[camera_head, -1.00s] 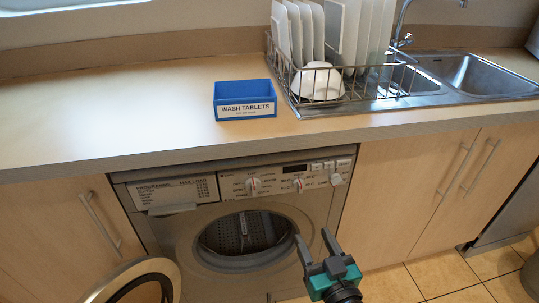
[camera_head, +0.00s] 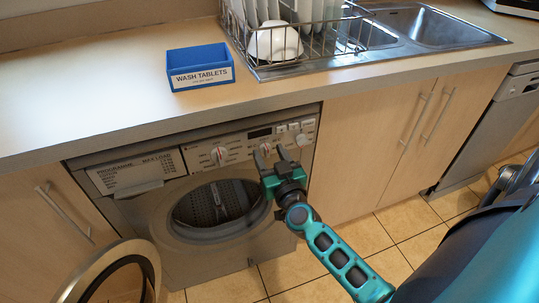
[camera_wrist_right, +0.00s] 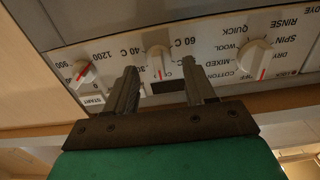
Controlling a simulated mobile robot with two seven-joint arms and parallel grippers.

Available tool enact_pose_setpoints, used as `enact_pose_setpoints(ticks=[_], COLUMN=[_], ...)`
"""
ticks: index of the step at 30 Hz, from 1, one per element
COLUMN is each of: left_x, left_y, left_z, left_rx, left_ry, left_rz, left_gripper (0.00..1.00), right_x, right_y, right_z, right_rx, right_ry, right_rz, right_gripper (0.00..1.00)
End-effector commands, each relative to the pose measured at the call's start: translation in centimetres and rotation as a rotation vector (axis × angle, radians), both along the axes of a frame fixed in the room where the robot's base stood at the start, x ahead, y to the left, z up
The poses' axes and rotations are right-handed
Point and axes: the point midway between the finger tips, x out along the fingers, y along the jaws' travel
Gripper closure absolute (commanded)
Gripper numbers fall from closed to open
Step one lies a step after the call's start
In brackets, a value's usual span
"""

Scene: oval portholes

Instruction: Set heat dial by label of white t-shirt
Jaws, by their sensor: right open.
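The washing machine's control panel (camera_head: 190,157) carries round white dials. In the right wrist view, the heat dial (camera_wrist_right: 158,60) stands in the middle, with 30 C, 40 C and 60 C printed near it. Its red mark points down in that picture. My right gripper (camera_head: 270,152) is open in front of the panel. The heat dial shows between its fingertips (camera_wrist_right: 159,66) in the wrist view; I cannot tell whether they touch it. The head view mostly hides this dial behind the gripper. I see neither the white t-shirt nor its label. My left gripper is out of view.
The programme dial (camera_head: 219,155) and spin dial (camera_wrist_right: 83,73) flank the heat dial. The round door (camera_head: 75,283) hangs open at lower left. A blue wash-tablets box (camera_head: 201,67) and dish rack (camera_head: 262,70) stand on the counter (camera_head: 90,95) above.

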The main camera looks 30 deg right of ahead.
Motion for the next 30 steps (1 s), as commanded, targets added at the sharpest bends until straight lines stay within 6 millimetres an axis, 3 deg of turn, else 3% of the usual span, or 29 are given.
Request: enact_pose_setpoints(ticks=[12, 27, 30], left_x=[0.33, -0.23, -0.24], left_y=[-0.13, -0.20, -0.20], left_z=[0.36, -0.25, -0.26], left_rx=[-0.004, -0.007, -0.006], left_ry=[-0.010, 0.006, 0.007], left_rz=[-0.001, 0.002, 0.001], left_gripper=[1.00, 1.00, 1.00], right_x=[0.70, 0.68, 0.67], right_y=[-0.20, -0.18, -0.18], right_z=[0.02, 0.03, 0.02], right_rx=[0.000, -0.001, 0.000], right_ry=[0.000, 0.000, 0.000], right_rz=[0.000, 0.000, 0.000], right_gripper=[0.46, 0.94, 0.99])
